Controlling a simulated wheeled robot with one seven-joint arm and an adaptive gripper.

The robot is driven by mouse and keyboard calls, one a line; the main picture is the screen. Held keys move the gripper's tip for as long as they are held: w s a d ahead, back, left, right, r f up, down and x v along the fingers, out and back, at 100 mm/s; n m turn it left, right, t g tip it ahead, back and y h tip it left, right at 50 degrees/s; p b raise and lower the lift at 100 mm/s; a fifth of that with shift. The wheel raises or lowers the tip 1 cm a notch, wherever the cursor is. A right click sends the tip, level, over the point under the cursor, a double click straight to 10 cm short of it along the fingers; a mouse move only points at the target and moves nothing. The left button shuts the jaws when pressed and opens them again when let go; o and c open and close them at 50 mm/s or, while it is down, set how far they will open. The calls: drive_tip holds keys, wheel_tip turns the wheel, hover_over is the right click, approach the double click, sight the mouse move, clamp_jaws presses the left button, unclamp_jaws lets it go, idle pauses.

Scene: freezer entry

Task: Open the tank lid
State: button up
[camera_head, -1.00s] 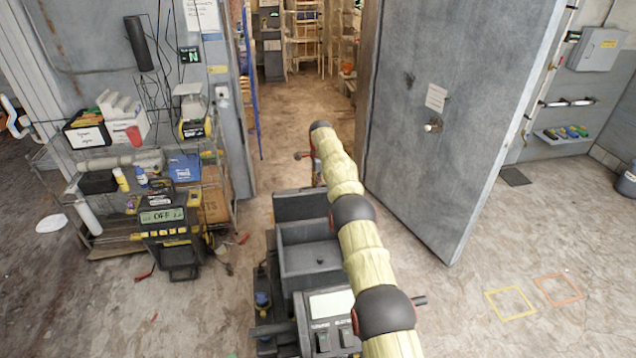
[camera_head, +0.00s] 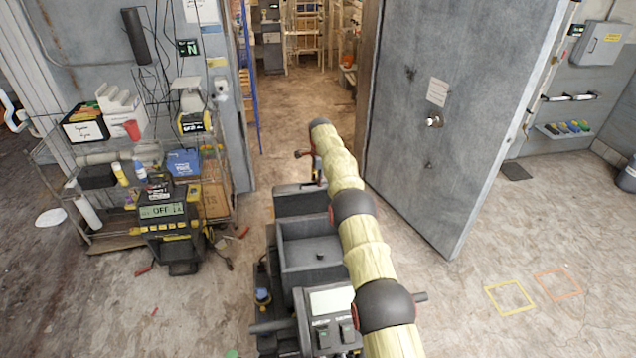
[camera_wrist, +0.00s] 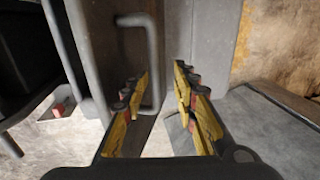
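In the wrist view my gripper (camera_wrist: 157,80) is open, with its yellow and black fingers spread apart. A grey U-shaped handle (camera_wrist: 153,60) stands on a grey panel (camera_wrist: 100,40) between the fingers, nearer the left one. I see no clear contact with it. In the head view my yellow-sleeved arm reaches forward over a grey open box (camera_head: 312,262), and its far end hides most of the gripper. I cannot tell which surface in the head view is the tank lid.
A large grey door (camera_head: 455,110) stands open on the right. A doorway to shelves lies straight ahead. On the left, a wire cart (camera_head: 130,235) holds boxes and bottles, and a black and yellow device (camera_head: 170,228) reads OFF.

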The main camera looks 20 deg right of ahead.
wheel_tip(320, 180, up, 11)
drive_tip(key=s, duration=0.2)
drive_tip(key=shift+s+a+r, duration=0.2)
drive_tip(key=shift+s+a, duration=0.05)
drive_tip(key=shift+s, duration=0.05)
drive_tip(key=shift+c, duration=0.4)
